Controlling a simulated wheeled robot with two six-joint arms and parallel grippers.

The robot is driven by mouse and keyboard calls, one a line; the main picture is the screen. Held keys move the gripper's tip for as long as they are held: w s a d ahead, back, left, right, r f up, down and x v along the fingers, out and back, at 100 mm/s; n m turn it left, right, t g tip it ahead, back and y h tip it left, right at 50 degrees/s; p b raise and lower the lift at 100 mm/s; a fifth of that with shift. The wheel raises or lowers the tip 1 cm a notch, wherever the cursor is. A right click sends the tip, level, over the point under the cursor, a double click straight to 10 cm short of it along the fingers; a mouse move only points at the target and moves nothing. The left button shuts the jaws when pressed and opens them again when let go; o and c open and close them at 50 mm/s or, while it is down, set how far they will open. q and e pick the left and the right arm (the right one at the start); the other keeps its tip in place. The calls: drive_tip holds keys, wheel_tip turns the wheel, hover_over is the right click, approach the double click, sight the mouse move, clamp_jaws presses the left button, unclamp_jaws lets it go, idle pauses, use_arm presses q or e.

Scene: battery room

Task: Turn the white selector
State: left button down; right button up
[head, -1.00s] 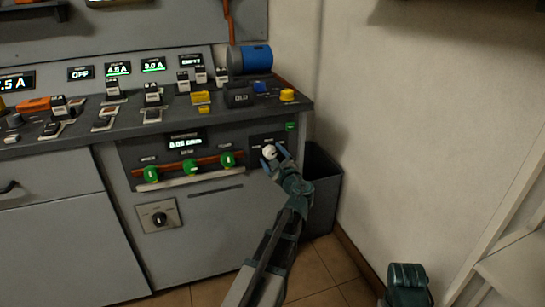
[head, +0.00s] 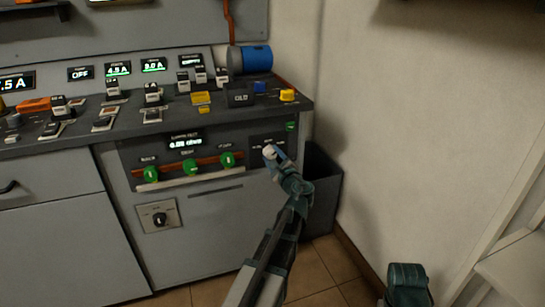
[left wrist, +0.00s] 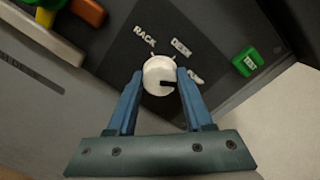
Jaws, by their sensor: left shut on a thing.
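The white selector (left wrist: 159,76) is a round knob with a dark pointer mark, on a dark panel with the labels RACK, DESK and a third one partly covered by a finger. In the left wrist view its dark mark points right, toward the third label. My left gripper (left wrist: 160,88) has a blue finger on each side of the knob and is shut on it. In the head view the selector (head: 269,151) shows as a small white spot at the tip of my left gripper (head: 274,155).
A green labelled block (left wrist: 246,62) sits right of the selector. A dark bin (head: 322,185) stands at the bench's right end, before the wall. Batteries and displays crowd the bench top (head: 60,140).

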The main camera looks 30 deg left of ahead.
use_arm(q)
drive_tip(key=n, duration=0.5)
drive_tip(key=shift+n, duration=0.3)
drive_tip(key=n, duration=0.5)
drive_tip(key=shift+s+h+p, duration=0.1)
drive_tip(key=shift+h+p, duration=0.2)
drive_tip(key=shift+n, duration=0.3)
drive_tip(key=shift+c, duration=1.5)
unclamp_jaws()
drive_tip(key=v, duration=1.3)
drive_tip(key=shift+s+d, duration=0.25)
